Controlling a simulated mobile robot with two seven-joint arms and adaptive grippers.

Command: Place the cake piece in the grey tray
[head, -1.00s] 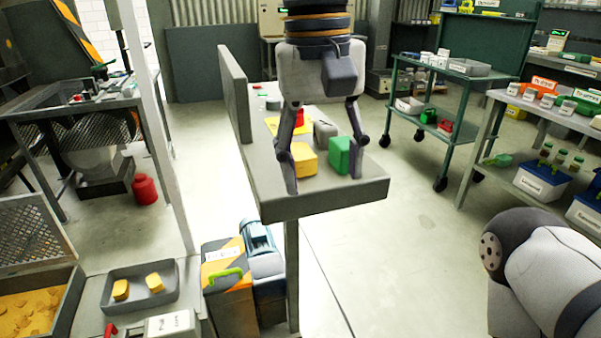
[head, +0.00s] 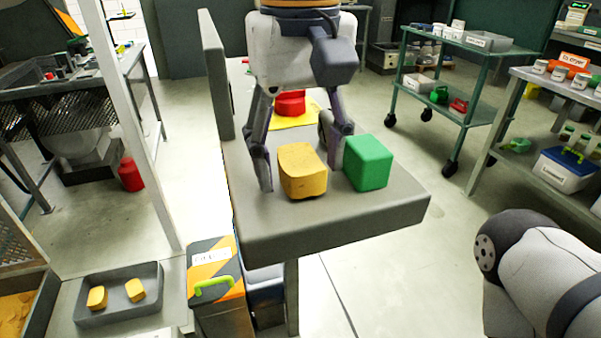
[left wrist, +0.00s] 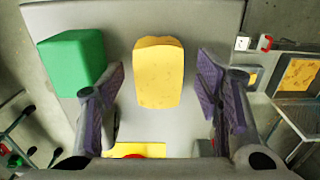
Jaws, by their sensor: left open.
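The yellow cake piece (head: 302,171) lies on the grey bench near its front end. It also shows in the left wrist view (left wrist: 158,73), between and beyond my fingers. My left gripper (head: 301,172) is open, with one finger on each side of the cake piece; in the left wrist view the gripper (left wrist: 162,100) shows gaps on both sides of it. The grey tray (head: 119,293) stands low at the lower left and holds two yellow pieces (head: 97,298). My right gripper is not in view.
A green block (head: 368,162) sits just right of the cake piece, close to my finger. A red object (head: 290,104) sits on a yellow sheet (head: 292,120) farther back. A striped orange box (head: 213,272) stands between bench and tray.

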